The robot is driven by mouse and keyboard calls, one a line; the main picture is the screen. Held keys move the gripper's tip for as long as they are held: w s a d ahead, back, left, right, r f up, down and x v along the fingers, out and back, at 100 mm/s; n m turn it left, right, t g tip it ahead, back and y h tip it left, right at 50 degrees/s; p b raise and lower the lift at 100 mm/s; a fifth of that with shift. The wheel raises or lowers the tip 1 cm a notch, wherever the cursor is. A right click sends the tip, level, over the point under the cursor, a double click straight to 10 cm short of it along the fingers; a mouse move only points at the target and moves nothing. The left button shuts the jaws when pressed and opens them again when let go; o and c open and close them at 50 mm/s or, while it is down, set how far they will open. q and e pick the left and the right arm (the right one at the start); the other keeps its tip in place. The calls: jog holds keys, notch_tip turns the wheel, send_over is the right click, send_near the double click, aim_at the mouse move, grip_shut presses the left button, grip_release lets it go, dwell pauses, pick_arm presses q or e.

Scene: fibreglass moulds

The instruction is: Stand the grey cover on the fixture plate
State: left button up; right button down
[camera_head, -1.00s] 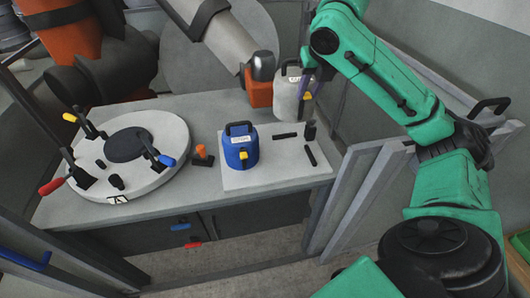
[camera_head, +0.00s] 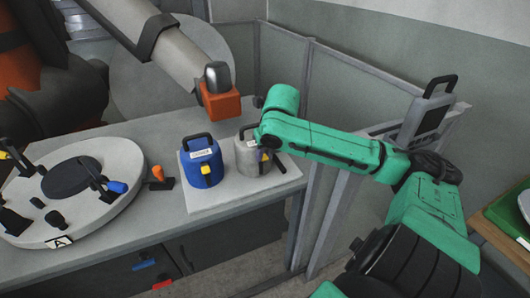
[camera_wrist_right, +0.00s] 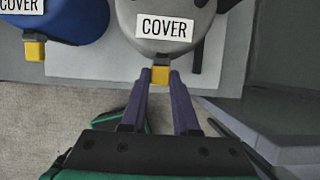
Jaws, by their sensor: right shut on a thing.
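The grey cover (camera_head: 250,165), with a dark top handle and a white label, is upright over the right part of the light fixture plate (camera_head: 235,194). I cannot tell whether its base touches the plate. My right gripper (camera_head: 263,149) is shut on the yellow tab at its front. The right wrist view shows the tab (camera_wrist_right: 160,75) between the purple fingertips and the label reading COVER on the grey cover (camera_wrist_right: 165,40). The cover hides part of the plate. My left gripper is not in view.
A blue cover (camera_head: 202,163) stands on the plate, close left of the grey one. A black bar (camera_wrist_right: 197,55) lies right of the grey cover. An orange stop (camera_head: 158,173) and a round turntable (camera_head: 100,220) with clamps are further left. An orange-tipped arm (camera_head: 220,100) hangs behind.

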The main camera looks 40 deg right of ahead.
jog(key=c, duration=0.7)
grip_release()
jog(key=shift+o, duration=0.2)
jog(key=v, duration=1.2)
jog(key=shift+a, duration=0.1)
